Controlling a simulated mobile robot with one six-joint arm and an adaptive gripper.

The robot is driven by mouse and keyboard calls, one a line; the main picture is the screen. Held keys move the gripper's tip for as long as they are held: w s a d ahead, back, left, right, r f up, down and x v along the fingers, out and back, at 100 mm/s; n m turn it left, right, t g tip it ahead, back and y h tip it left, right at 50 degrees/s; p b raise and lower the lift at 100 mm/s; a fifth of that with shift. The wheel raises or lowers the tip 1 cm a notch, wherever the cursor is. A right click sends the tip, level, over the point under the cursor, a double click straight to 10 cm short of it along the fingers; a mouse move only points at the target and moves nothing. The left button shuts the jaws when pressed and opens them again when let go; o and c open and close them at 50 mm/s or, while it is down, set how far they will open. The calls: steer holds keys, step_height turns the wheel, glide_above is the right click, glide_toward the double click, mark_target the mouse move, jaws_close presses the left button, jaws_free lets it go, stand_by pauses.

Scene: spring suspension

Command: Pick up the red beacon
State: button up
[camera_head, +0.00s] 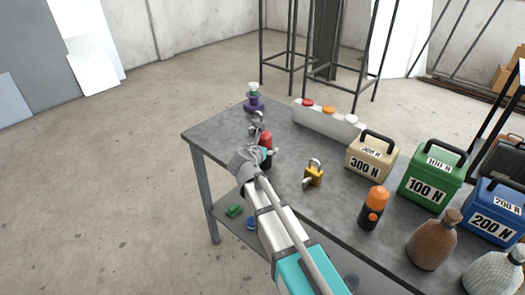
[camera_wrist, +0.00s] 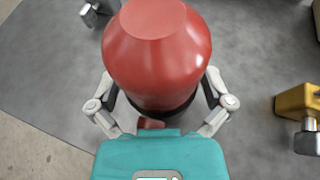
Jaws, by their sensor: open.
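The red beacon (camera_head: 266,138), with a red dome and a dark base, stands upright on the grey table near its left end. It fills the upper middle of the wrist view (camera_wrist: 157,50). My gripper (camera_head: 266,152) is at the beacon, and its lower part is partly hidden by the gripper in the head view. In the wrist view my gripper (camera_wrist: 160,92) is open, with one finger on each side of the beacon's dark lower part. I cannot tell whether the fingers touch it.
A metal object (camera_head: 256,122) and a purple item (camera_head: 254,101) are behind the beacon. An orange-and-black item (camera_head: 373,207), a button box (camera_head: 328,119) and several labelled weights (camera_head: 372,157) stand further right.

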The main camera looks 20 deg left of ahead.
mark_target(264, 134)
stand_by(0.4)
steer(key=c, duration=1.1)
steer(key=shift+r, duration=0.15)
step_height(264, 134, up, 3)
steer(key=p, duration=0.3)
steer(key=s+r+p, duration=0.1)
steer(key=r+p, duration=0.1)
steer(key=s+d+r+p, duration=0.1)
steer(key=s+r+p, duration=0.3)
steer(key=shift+d+r+p, duration=0.15)
steer(key=shift+d+p, duration=0.05)
steer(key=shift+p, duration=0.1)
steer(key=s+r+p, duration=0.1)
steer(key=s, duration=0.2)
steer(key=s+d+r+p, duration=0.1)
steer(key=s, duration=0.1)
steer(key=s+d+r+p, duration=0.1)
steer(key=s, duration=0.2)
steer(key=shift+s+r, duration=0.25)
steer(key=shift+s, duration=0.05)
